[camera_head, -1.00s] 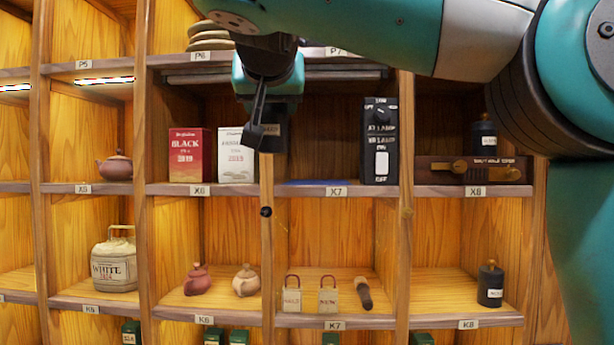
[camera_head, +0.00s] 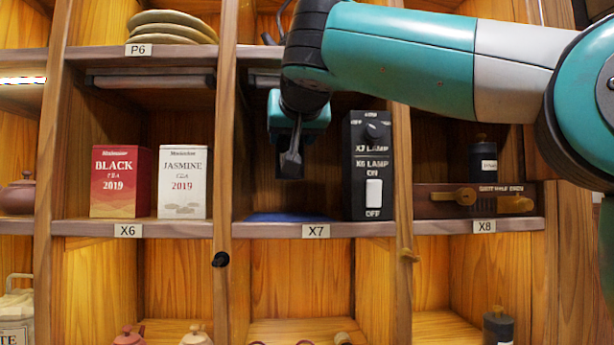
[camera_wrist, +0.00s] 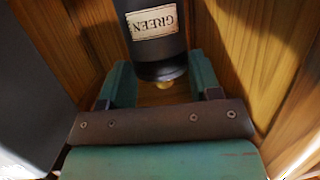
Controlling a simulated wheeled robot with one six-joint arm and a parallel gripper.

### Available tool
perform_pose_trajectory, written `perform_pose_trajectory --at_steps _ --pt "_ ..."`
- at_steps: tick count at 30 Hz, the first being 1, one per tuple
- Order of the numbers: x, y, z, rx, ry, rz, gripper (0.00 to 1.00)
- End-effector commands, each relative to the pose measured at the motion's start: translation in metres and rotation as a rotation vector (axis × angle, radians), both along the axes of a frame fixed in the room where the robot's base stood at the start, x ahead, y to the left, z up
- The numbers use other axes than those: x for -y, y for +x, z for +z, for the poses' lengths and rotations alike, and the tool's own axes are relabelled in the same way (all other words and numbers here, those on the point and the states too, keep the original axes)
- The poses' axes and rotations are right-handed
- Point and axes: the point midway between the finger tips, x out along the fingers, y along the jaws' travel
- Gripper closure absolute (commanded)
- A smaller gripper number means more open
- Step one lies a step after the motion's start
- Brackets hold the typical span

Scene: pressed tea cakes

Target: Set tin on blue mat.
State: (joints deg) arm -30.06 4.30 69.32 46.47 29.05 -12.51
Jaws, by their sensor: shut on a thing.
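A dark tin labelled GREEN (camera_wrist: 152,25) is between my fingers in the wrist view, its label upside down in the picture. My gripper (camera_head: 291,160) is shut on it; its fingers (camera_wrist: 158,85) also show in the wrist view. In the head view the tin is hard to make out against the dark bay. The blue mat (camera_head: 285,217) lies on the X7 shelf floor, seen as a thin strip near the front edge. My gripper is above the mat's level, in front of or inside bay X7; the exact depth cannot be told.
A black lamp switch box (camera_head: 368,165) stands at the right of X7. A wooden upright (camera_head: 226,120) bounds X7 on the left. Beyond it are a red BLACK tea box (camera_head: 119,182) and a white JASMINE box (camera_head: 183,182). Bay X8 holds a dark tin (camera_head: 483,163).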

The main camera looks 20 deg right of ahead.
Motion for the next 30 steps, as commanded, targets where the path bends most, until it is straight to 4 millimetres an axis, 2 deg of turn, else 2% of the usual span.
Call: perform_pose_trajectory --at_steps 1,11,18,30 --pt "-0.003 0.0 -0.017 -0.002 0.0 0.004 0.72" --pt "-0.002 -0.001 -0.037 0.0 -0.001 0.001 0.72" --pt "-0.009 -0.001 -0.07 -0.001 -0.001 0.011 0.72" --pt "-0.012 0.001 -0.072 -0.001 -0.001 0.019 0.72"
